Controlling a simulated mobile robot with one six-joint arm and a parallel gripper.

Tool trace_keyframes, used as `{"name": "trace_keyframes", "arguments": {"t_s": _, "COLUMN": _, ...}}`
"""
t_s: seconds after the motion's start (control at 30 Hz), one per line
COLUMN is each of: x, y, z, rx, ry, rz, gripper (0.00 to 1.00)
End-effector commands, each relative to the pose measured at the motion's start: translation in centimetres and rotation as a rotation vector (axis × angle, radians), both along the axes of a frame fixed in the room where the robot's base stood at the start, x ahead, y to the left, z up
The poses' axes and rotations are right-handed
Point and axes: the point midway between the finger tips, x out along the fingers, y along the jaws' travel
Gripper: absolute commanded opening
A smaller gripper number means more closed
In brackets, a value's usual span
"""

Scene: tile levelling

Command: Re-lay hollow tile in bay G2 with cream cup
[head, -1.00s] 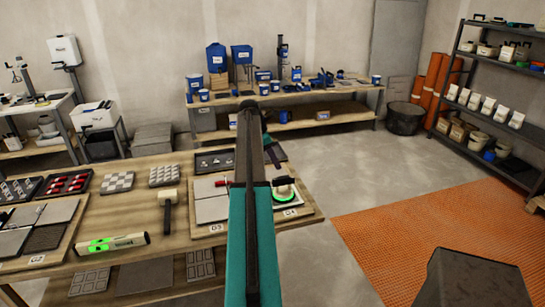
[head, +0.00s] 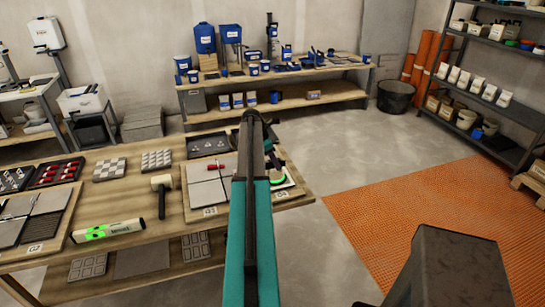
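The bay label G2 (head: 36,247) is on the front of the left board (head: 62,240). Behind the label lies a dark, rough-looking patch (head: 42,231), with a grey tile (head: 48,201) further back. I cannot tell from here whether a tile is hollow. A green ring with a pale part, probably the cream cup (head: 279,181), sits on the right board near label G4, partly hidden by my teal arm. My gripper (head: 272,150) is near the arm's far end, mostly hidden, above the right end of the bench. Its fingers cannot be made out.
A mallet (head: 163,190) and a green-lit level (head: 108,230) lie between the boards. A tray of red-handled tools (head: 55,173) and patterned tile samples (head: 156,160) are behind. A back bench (head: 240,80) holds blue items. Orange matting (head: 420,220) covers the right floor.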

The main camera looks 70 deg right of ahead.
Motion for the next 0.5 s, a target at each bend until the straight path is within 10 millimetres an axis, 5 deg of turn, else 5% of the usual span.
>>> {"name": "trace_keyframes", "arguments": {"t_s": 0.4, "x": -0.19, "y": -0.15, "z": -0.43, "rx": -0.001, "ry": -0.001, "rz": -0.001, "gripper": 0.39}}
{"name": "trace_keyframes", "arguments": {"t_s": 0.5, "x": -0.21, "y": -0.15, "z": -0.42, "rx": 0.0, "ry": 0.0, "rz": -0.001, "gripper": 0.22}}
